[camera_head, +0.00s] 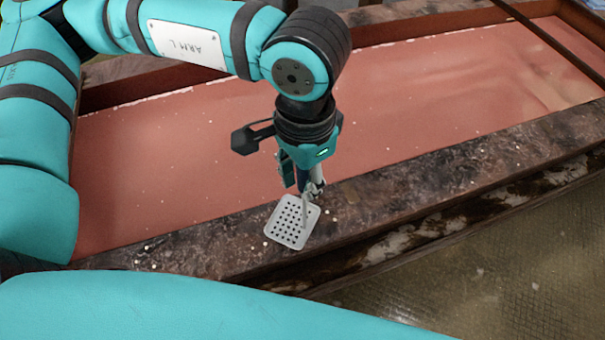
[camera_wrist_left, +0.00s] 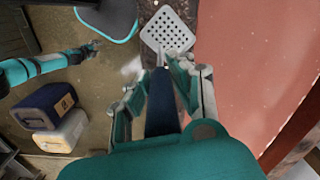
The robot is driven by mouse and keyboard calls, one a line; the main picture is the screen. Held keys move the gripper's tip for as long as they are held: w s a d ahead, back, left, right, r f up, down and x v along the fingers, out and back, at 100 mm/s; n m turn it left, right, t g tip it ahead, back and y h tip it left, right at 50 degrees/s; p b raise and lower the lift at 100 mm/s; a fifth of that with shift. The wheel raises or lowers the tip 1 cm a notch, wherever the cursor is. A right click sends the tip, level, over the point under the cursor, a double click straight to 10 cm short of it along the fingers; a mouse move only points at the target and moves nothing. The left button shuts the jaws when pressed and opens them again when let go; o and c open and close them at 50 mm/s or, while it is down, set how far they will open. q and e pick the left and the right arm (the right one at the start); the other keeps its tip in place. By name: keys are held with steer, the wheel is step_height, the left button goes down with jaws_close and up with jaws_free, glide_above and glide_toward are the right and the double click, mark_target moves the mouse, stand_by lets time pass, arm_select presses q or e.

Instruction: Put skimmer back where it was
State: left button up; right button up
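The skimmer has a pale, perforated, squarish head (camera_head: 292,222) and a dark blue handle (camera_wrist_left: 160,108). My left gripper (camera_head: 308,188) points down at the near rim of the vat, shut on the handle. In the left wrist view the handle runs between its two fingers, with the head (camera_wrist_left: 168,30) beyond the fingertips. The head is over the dark rim (camera_head: 400,200); I cannot tell whether it touches. A teal arm, likely my right, shows in the left wrist view with a small gripper (camera_wrist_left: 92,46) at its end, too small to read.
A long vat of pinkish liquid (camera_head: 430,100) lies behind the rim. A dark bar (camera_head: 550,38) crosses its far right. The floor (camera_head: 500,270) in front is clear.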

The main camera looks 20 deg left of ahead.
arm_select(q)
steer(key=o, duration=0.4)
steer(key=shift+o, duration=0.2)
steer(key=shift+r+p, duration=0.2)
steer(key=shift+p, duration=0.1)
step_height(320, 180, up, 12)
steer(key=shift+d+b, duration=0.15)
steer(key=shift+b, duration=0.8)
